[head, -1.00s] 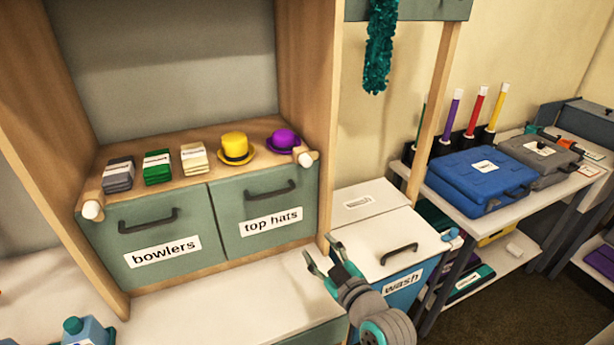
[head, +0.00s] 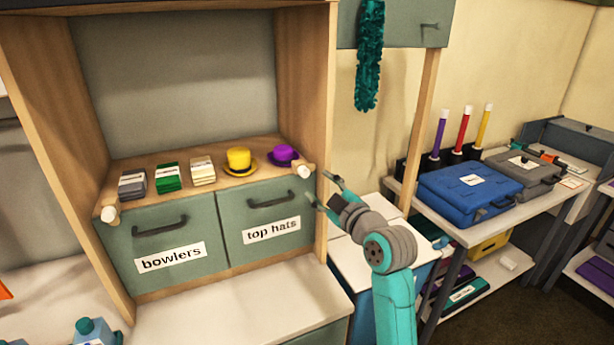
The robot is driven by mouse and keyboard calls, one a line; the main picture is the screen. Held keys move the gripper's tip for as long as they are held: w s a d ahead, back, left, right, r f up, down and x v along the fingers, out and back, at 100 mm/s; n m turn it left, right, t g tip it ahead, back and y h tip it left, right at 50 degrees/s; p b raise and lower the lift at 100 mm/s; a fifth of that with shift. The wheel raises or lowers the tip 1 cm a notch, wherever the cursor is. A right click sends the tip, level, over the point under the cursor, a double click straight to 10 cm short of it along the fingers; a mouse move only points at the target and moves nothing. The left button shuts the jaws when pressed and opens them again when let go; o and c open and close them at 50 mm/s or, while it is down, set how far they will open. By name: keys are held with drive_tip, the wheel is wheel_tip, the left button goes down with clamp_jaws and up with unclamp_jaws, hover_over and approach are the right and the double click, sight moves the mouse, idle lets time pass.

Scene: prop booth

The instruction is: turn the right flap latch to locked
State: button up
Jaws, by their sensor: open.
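The right flap latch (head: 303,170) is a small wooden peg with a pale end, at the top right corner of the green "top hats" flap (head: 262,231). A similar left latch (head: 109,213) sits at the top left corner of the "bowlers" flap (head: 158,258). Both flaps stand upright below the shelf and look closed. My gripper (head: 320,189) is open and empty, just right of and slightly below the right latch, in front of the cabinet's right post. Its fingers point left. I cannot tell whether it touches the post or how the latch is turned.
A yellow hat (head: 238,161), a purple hat (head: 284,155) and folded cloth stacks (head: 166,178) lie on the shelf above the flaps. A teal boa (head: 370,60) hangs above my arm. A blue case (head: 470,188) lies on the right table. The white counter (head: 235,310) below the flaps is clear.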

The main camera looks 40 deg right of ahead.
sight(306, 174)
drive_tip(key=w, duration=0.3)
drive_tip(key=w+d, duration=0.1)
drive_tip(key=w, duration=0.3)
drive_tip(key=shift+w+d, duration=0.1)
drive_tip(key=shift+d, duration=0.1)
clamp_jaws()
